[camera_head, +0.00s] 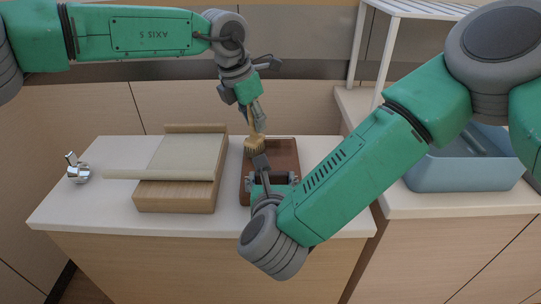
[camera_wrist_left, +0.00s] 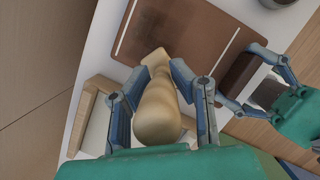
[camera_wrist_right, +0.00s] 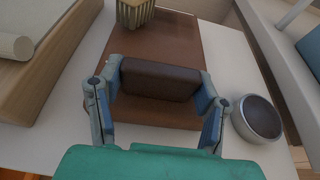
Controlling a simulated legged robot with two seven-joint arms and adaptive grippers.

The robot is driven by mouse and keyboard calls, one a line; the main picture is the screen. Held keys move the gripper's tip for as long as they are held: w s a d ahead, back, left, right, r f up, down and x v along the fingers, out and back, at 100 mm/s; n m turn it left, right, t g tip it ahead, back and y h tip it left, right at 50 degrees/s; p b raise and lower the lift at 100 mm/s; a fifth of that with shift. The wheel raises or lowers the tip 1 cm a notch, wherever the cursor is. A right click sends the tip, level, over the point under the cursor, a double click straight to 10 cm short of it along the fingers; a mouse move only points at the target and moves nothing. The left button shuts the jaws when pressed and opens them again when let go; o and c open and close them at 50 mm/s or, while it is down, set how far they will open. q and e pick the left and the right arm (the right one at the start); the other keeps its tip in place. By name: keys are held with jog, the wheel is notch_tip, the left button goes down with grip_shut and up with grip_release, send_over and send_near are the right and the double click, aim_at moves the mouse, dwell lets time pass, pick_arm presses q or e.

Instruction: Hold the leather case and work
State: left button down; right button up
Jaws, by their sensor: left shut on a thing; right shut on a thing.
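The brown leather case (camera_head: 284,152) lies flat on the white counter. In the left wrist view the case (camera_wrist_left: 180,38) has a dark patch on its face. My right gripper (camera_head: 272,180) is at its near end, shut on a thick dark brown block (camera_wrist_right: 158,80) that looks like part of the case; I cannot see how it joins. My left gripper (camera_head: 256,121) is shut on the pale wooden handle (camera_wrist_left: 157,112) of a brush. The brush's tan bristles (camera_head: 255,144) point down at the case's left part; I cannot tell if they touch it.
A wooden block (camera_head: 175,196) with a pale sheet (camera_head: 185,155) lies left of the case. A chrome object (camera_head: 77,170) stands at the far left. A round metal tin (camera_wrist_right: 257,118) sits close right of the case. A blue basin (camera_head: 465,165) and white rack (camera_head: 420,8) are at right.

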pick_arm(q)
jog(key=shift+f, duration=0.35)
jog(key=shift+f, duration=0.3)
jog(key=d, duration=0.7)
jog(key=shift+d, duration=0.4)
jog(key=s, duration=0.1)
jog(key=s+r, duration=0.1)
jog(key=s, duration=0.2)
jog(key=shift+s+r, duration=0.1)
jog(key=shift+r, duration=0.25)
jog(key=shift+f, duration=0.1)
jog(key=shift+f, duration=0.45)
jog(key=shift+f, duration=0.3)
dwell(0.4)
